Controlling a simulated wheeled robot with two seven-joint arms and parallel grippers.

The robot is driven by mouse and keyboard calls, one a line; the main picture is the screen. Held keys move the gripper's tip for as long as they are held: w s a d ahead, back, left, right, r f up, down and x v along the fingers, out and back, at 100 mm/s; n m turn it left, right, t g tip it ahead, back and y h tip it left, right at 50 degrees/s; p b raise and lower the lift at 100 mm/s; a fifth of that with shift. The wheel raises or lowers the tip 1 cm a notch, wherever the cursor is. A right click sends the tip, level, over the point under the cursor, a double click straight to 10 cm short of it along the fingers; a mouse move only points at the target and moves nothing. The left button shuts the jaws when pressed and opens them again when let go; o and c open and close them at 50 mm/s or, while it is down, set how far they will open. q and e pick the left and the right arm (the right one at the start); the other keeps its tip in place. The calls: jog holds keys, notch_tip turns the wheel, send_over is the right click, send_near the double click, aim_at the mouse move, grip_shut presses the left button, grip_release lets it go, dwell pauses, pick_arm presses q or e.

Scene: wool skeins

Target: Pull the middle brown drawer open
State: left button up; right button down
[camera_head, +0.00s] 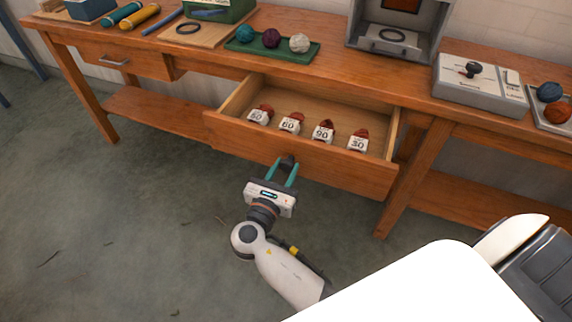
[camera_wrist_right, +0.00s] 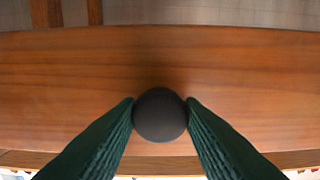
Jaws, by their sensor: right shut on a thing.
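The middle brown drawer (camera_head: 300,155) stands pulled out from under the wooden table, its inside showing in the head view. Several white tags with red tops, such as one marked 90 (camera_head: 322,132), stand in a row inside it. My right gripper (camera_head: 284,172) is at the drawer's front, its green fingers shut on the dark round knob (camera_head: 287,161). In the right wrist view the knob (camera_wrist_right: 160,115) sits between both fingertips, against the drawer front (camera_wrist_right: 240,80). My left gripper is not in view.
The table (camera_head: 330,72) carries a green tray (camera_head: 270,52) with three yarn balls, a grey machine (camera_head: 395,35) and a grey box with a black knob (camera_head: 478,85). A second drawer (camera_head: 120,60) at the left is closed. Floor in front is clear.

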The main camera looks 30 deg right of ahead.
jog(key=c, duration=1)
grip_release()
jog(key=shift+s+a, duration=0.2)
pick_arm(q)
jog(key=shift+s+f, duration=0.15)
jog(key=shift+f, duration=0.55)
pick_arm(e)
jog(key=v, duration=0.7)
